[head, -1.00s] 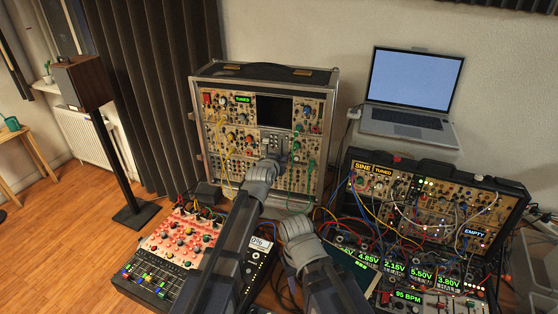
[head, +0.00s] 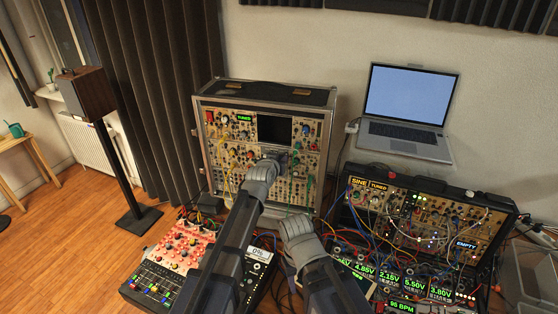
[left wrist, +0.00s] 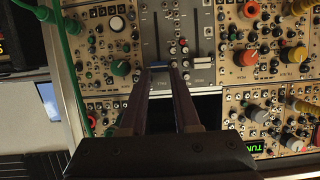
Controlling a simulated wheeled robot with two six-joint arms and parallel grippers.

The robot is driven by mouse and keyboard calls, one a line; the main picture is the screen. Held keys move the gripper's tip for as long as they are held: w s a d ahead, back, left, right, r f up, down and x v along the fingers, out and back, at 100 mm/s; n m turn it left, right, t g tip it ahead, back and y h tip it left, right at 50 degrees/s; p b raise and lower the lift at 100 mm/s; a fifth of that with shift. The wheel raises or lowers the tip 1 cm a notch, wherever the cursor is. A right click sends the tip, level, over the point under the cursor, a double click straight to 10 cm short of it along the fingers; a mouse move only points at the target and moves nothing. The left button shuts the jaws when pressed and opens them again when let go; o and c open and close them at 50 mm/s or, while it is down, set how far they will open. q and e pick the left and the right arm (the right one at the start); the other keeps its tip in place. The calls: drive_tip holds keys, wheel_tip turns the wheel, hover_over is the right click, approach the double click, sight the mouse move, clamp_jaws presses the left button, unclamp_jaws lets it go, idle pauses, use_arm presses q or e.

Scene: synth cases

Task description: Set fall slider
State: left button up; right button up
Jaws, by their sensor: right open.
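The upright synth case (head: 205,92) stands at the back middle in the head view. My left gripper (head: 280,157) is at its panel, just below the black screen. The left wrist view shows the panel upside down, with a grey slider module (left wrist: 178,20) holding two long slots. A dark blue slider cap (left wrist: 159,68) lies between the tips of my left gripper (left wrist: 163,73), which look closed on its sides. A white slider cap (left wrist: 203,63) is beside it, outside the fingers. My right gripper (head: 294,224) is lower, before the case; its fingers are mostly hidden.
A red-and-black mixer (head: 185,245) lies at front left. A second synth case (head: 440,215) with lit displays and many cables stands at right. A laptop (head: 405,105) sits on a wall shelf. Green cables (left wrist: 70,60) hang near my left fingers.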

use_arm(q)
drive_tip(key=o, duration=0.4)
drive_tip(key=p+v, duration=0.3)
drive_tip(key=v, duration=0.4)
drive_tip(key=shift+s+r, duration=0.2)
drive_tip(key=shift+s, duration=0.15)
drive_tip(key=s+f+m+g+y+b, duration=0.15)
drive_tip(key=s+f+g+b, duration=0.4)
drive_tip(key=s+f, duration=0.95)
drive_tip(key=s+a+f+g+y, duration=0.1)
drive_tip(key=s+a+f+g, duration=0.1)
drive_tip(key=s+g, duration=0.2)
drive_tip(key=s+a+f+g+y, duration=0.2)
drive_tip(key=s+f+g, duration=0.1)
drive_tip(key=s, duration=0.8)
drive_tip(key=shift+s+g+b, duration=0.3)
drive_tip(key=shift+g+b, duration=0.15)
drive_tip(key=shift+g, duration=0.1)
